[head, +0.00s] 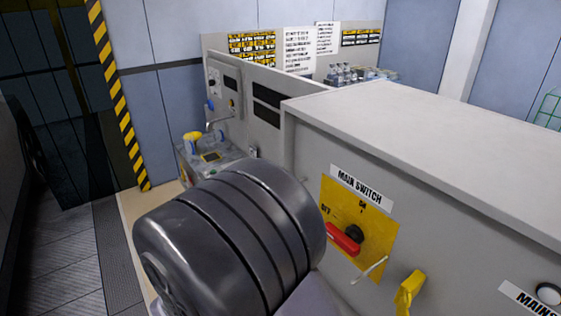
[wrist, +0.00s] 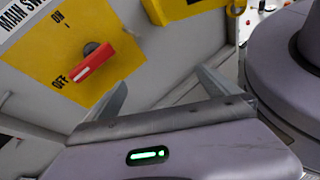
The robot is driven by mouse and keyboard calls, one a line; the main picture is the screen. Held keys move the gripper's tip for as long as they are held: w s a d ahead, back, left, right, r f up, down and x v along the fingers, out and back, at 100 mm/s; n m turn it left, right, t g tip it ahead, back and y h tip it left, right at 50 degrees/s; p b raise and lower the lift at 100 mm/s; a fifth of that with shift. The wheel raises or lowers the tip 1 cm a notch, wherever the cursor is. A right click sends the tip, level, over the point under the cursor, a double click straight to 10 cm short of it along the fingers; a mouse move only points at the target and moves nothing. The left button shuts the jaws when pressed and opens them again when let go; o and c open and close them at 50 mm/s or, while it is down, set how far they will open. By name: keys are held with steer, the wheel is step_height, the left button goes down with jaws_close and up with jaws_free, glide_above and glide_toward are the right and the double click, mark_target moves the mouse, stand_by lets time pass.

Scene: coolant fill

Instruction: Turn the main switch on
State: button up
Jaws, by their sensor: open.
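The main switch is a red handle (head: 343,239) on a dark hub, set on a yellow plate (head: 380,243) on the grey cabinet's side. A "MAIN SWITCH" label is above it. The handle points toward the OFF mark, with ON at the top of the plate. The red handle also shows at the upper left in the wrist view (wrist: 95,63). My gripper (wrist: 162,77) is open and empty, its two fingers apart. In the wrist view the handle lies beyond and left of the left finger, and I see no contact. My arm hides part of the head view.
A yellow part (head: 409,290) sticks out from the cabinet (head: 430,130) right of the plate. A round button (head: 548,293) is at the far right above another label. A smaller panel with a yellow-topped item (head: 193,142) stands left. Open floor (head: 60,250) lies at the left.

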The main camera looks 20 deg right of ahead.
mark_target(337, 241)
steer(key=w+a+r+n+t+h+p, duration=0.3)
steer(key=w+a+r+n+t+p, duration=0.15)
steer(key=a+n+t, duration=0.2)
steer(key=shift+n, duration=0.25)
steer(key=x, duration=0.6)
steer(key=p+x, duration=0.1)
steer(key=x, duration=1.1)
steer(key=shift+w+d+f, duration=0.25)
steer(key=shift+w+f, duration=0.05)
steer(key=shift+f, duration=0.1)
steer(key=shift+c, duration=0.4)
steer(key=c, duration=1)
